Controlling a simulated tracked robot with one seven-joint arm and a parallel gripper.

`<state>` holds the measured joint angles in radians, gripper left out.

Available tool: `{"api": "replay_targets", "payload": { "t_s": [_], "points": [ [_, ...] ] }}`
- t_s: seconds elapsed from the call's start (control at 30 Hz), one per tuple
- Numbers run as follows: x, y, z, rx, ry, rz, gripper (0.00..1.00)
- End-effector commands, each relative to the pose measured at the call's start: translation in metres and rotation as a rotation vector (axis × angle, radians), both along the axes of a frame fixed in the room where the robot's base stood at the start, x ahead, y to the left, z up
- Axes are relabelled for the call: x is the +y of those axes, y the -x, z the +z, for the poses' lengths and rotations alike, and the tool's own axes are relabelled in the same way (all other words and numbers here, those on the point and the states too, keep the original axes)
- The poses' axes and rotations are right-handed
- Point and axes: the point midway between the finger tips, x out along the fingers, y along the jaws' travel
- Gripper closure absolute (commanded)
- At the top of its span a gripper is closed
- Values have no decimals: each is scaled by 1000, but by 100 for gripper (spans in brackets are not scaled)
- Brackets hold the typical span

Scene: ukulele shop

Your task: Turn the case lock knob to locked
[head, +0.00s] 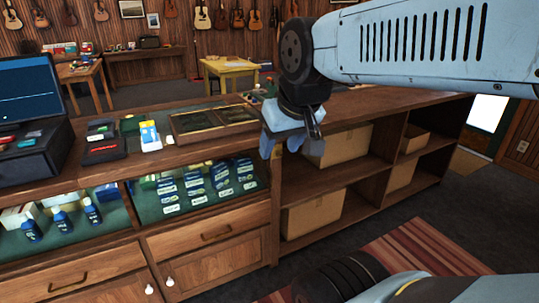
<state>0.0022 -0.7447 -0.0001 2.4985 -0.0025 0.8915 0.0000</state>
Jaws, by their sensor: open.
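My gripper (287,148) hangs from my arm at the right end of the glass-fronted display case (137,207). Its fingers point down and are apart, with nothing seen between them. Two small white round knobs show low on the case's cabinet doors, a left knob (149,289) and a right knob (169,281), well below and left of my gripper. I cannot tell whether either is the lock knob, and no lock marking is legible. My gripper covers part of the case's right end and the counter behind it.
Open shelves with cardboard boxes (312,214) stand right of the case. The counter top holds a monitor (28,92), small boxes and a wooden tray (213,124). A striped rug (420,262) lies on the floor at front right. A yellow table (231,68) stands behind.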

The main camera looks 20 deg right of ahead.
Motion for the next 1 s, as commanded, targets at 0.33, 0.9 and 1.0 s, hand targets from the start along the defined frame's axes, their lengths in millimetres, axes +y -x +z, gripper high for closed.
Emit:
{"api": "replay_targets", "payload": {
  "t_s": [0.33, 0.9, 1.0],
  "points": [
    [-38, -90, -12, -115, 78, -43, 41],
    [-127, -256, -77, -388, 208, -25, 41],
    [-141, -278, -94, -436, 217, -10, 41]
  ]
}}
